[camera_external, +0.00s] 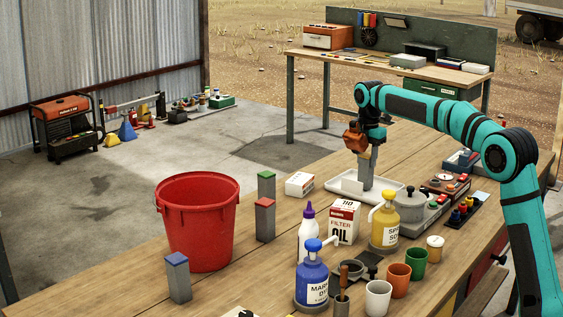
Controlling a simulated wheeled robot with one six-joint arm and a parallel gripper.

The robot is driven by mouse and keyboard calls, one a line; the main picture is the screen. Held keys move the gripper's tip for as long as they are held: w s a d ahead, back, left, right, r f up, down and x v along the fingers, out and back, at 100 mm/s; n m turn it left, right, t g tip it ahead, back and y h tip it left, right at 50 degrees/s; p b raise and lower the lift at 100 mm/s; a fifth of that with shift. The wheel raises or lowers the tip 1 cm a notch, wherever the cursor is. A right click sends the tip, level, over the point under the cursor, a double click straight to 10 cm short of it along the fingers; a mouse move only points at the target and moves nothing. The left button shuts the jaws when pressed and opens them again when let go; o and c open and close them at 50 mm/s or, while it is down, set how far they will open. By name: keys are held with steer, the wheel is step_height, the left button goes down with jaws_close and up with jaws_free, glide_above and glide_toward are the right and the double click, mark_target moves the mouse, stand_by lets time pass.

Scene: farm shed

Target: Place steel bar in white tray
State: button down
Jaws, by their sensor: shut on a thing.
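My gripper (367,155) is over the white tray and shut on a grey upright steel bar (367,174). A yellowish part shows near the bar's top, at the jaws. The bar's lower end is within the outline of the white tray (345,186); I cannot tell whether it touches the tray floor. Three similar grey bars stand upright on the table: one with a green top (266,187), one with a red top (264,221) and one with a blue top (178,279). The tray's right part is partly hidden by the grey pot and yellow bottle.
A red bucket (198,222) stands at the left.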

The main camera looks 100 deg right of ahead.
steer(key=shift+f, duration=0.2)
steer(key=c, duration=0.9)
jaws_free()
step_height(320, 180, up, 12)
steer(key=shift+r, duration=0.1)
